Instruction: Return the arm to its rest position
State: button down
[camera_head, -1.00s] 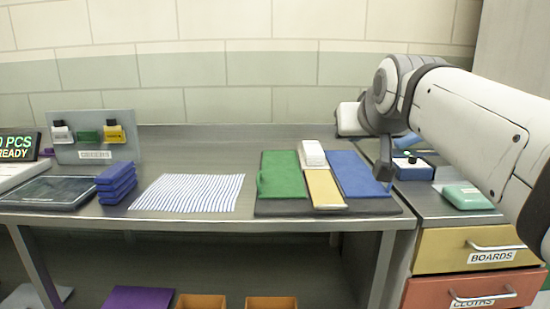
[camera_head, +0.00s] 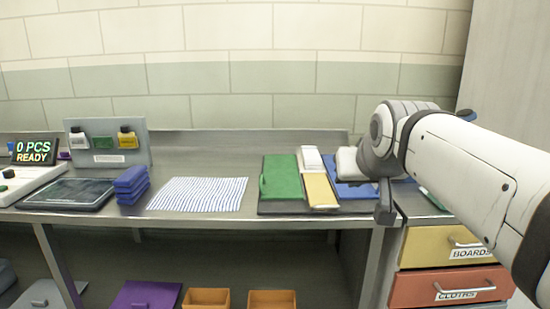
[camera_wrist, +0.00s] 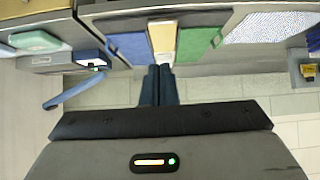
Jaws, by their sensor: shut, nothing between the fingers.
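My arm (camera_head: 465,165), white with dark joints, comes in from the right edge in the head view and ends over the right end of the bench. Its dark end hides part of the blue board and the counter behind it. My gripper (camera_wrist: 160,72) shows in the wrist view with its two dark fingers side by side, shut and empty. In the head view I cannot make out the fingers clearly.
Green (camera_head: 281,178), yellow (camera_head: 320,190) and blue (camera_head: 357,190) boards lie on a dark mat near my arm. A striped cloth (camera_head: 198,194) and blue stack (camera_head: 131,184) lie further left. Drawers (camera_head: 440,287) stand below my arm. Bins (camera_head: 206,301) sit on the lower shelf.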

jog(key=s+f+g+p, duration=0.3)
jog(key=s+f+p, duration=0.1)
jog(key=s+p, duration=0.3)
jog(key=s+f+g+p, duration=0.4)
jog(key=s+p, duration=0.4)
jog(key=s, duration=0.1)
jog(key=shift+s, duration=0.4)
jog(key=shift+a+r, duration=0.1)
